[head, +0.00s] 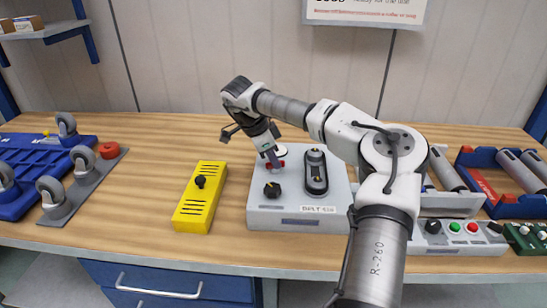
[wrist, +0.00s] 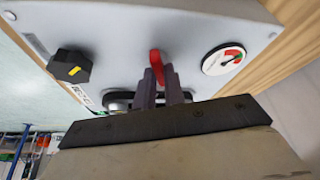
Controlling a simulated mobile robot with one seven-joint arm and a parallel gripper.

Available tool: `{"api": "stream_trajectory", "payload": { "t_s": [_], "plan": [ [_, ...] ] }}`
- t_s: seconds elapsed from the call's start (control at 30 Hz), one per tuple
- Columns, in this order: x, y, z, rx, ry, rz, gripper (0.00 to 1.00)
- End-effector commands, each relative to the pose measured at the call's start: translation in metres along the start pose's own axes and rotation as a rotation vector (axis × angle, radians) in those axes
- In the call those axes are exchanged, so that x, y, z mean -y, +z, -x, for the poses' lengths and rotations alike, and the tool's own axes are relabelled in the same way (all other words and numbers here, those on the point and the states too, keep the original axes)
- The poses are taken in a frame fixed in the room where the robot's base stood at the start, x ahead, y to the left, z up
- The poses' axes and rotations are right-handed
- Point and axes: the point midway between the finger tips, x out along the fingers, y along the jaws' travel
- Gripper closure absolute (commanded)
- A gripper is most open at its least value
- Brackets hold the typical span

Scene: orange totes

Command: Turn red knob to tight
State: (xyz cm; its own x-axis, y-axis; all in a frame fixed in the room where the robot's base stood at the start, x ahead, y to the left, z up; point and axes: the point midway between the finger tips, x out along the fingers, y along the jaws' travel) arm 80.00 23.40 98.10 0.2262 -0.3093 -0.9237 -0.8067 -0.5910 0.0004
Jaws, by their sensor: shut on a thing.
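The red knob (wrist: 156,57) is on the top face of a light grey panel box (head: 310,211), between a black knob and a round gauge. In the head view a little of the red knob (head: 281,163) shows at my gripper's tips. My gripper (wrist: 160,83) points down at the knob, with its two purple-grey fingers close together on the red knob's near part. The fingers hide part of the knob, and its tight mark cannot be made out. The round gauge (wrist: 223,59) has a red and green scale; its exact reading is too small to tell.
A black knob (head: 272,189) with a yellow mark and a dark oval fitting (head: 316,172) share the panel. A yellow box (head: 200,196) stands to the left. A button box (head: 458,236) stands to the right. Bare table lies between the yellow box and the casters.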

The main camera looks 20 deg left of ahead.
Motion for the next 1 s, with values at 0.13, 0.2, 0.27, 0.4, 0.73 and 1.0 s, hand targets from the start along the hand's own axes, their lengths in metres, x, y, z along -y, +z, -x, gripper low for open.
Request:
{"api": "stream_trajectory", "payload": {
  "t_s": [0.13,0.2,0.27,0.4,0.73,1.0],
  "plan": [
    [0.0014,-0.0004,0.0026,0.000,0.046,-0.111,1.00],
    [0.0017,-0.0007,0.0024,0.001,0.064,-0.158,1.00],
    [0.0021,-0.0006,0.0024,0.001,0.078,-0.193,1.00],
    [0.0022,-0.0007,0.0018,0.001,0.107,-0.260,1.00],
    [0.0028,-0.0006,0.0010,0.001,0.136,-0.335,1.00],
    [0.0028,-0.0006,0.0006,0.001,0.139,-0.343,1.00]
  ]
}}
